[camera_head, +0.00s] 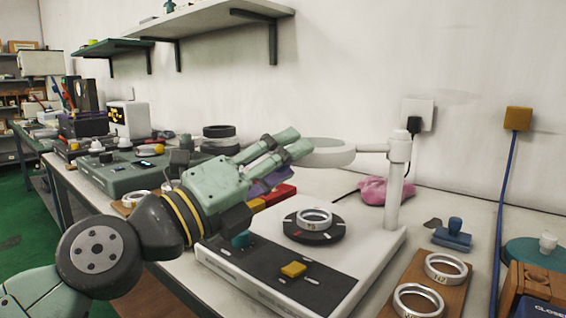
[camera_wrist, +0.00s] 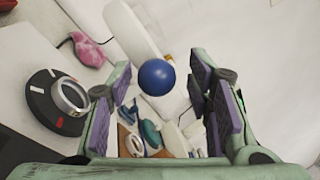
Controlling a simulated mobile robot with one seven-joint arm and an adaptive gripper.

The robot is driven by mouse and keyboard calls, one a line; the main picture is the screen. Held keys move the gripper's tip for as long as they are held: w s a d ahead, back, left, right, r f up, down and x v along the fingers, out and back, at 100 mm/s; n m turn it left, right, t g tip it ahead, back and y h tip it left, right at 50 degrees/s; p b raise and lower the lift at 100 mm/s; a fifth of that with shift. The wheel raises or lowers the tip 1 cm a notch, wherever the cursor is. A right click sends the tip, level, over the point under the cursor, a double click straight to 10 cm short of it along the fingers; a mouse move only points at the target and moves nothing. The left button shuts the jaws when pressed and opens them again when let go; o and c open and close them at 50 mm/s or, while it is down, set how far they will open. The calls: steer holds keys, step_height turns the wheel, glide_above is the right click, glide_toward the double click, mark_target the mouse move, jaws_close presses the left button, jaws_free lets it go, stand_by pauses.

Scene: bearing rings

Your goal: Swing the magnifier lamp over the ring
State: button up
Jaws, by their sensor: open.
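The magnifier lamp has a white ring-shaped head (camera_head: 328,155) held out to the left from a white post (camera_head: 395,190). A metal ring (camera_head: 314,216) lies on a round black disc (camera_head: 312,236) on the white base, below and slightly left of the lamp head. My gripper (camera_head: 297,141) is open at the left end of the lamp head. In the wrist view, a blue ball knob (camera_wrist: 156,77) shows between the open fingers, with the white lamp head (camera_wrist: 132,32) behind it. Contact with the fingers cannot be told. The ring (camera_wrist: 74,96) shows at left there.
The base has a dark panel with a yellow button (camera_head: 293,269). A pink cloth (camera_head: 386,191) lies behind the post. A wooden board (camera_head: 433,292) with metal rings and a blue stamp (camera_head: 453,234) are at right. A green device (camera_head: 128,172) stands at left.

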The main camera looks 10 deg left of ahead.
step_height(320, 180, up, 9)
steer(key=shift+s+f, duration=0.1)
steer(key=shift+r, duration=0.65)
